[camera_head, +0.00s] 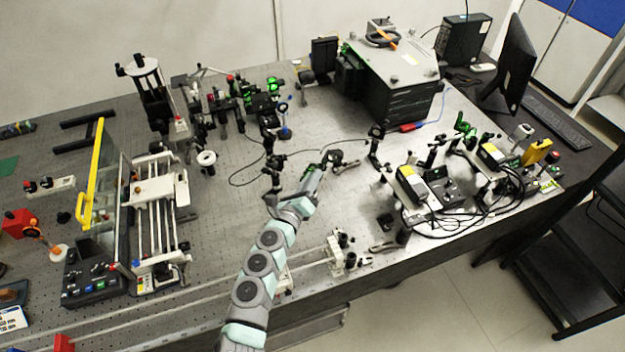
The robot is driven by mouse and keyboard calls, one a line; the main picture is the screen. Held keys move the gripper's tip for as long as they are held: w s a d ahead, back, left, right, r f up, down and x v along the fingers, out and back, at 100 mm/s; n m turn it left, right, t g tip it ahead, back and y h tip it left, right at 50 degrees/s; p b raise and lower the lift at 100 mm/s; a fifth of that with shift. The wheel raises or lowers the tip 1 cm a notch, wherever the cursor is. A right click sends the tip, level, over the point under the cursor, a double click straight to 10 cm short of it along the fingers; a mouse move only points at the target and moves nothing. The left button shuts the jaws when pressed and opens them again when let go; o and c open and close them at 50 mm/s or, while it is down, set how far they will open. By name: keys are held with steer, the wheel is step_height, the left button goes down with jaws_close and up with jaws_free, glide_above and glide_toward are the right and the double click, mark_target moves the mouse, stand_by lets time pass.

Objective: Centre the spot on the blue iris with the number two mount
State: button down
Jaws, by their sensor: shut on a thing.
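The blue iris (284,107) stands on a blue-based post behind my arm, left of the bench's centre. I cannot make out a light spot on it at this size. My gripper (328,163) is at the far end of my arm near the middle of the bench. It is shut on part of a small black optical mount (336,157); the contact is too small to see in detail. Another black mount (275,164) stands to the left of my gripper, and a third (376,134) to the right. No number is readable on any of them.
Green-lit optics (272,86) stand behind the iris. A large grey box instrument (392,75) is at the back right. Black cables (480,212) and boxed devices crowd the right side. A yellow-edged clear panel (92,175) and rail stage stand at left. A thin cable loops left of my gripper.

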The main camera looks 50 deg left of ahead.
steer(key=shift+d+f+n+b, duration=0.1)
steer(key=shift+f+n+b, duration=0.25)
steer(key=shift+b, duration=0.45)
steer(key=shift+r+n, duration=0.3)
steer(key=shift+n, duration=0.85)
steer(key=c, duration=1.4)
jaws_free()
steer(key=shift+o, duration=0.2)
steer(key=shift+s, duration=0.1)
steer(key=b+v, duration=0.1)
steer(key=v, duration=0.9)
steer(key=shift+s+b, duration=0.25)
steer(key=shift+b, duration=0.05)
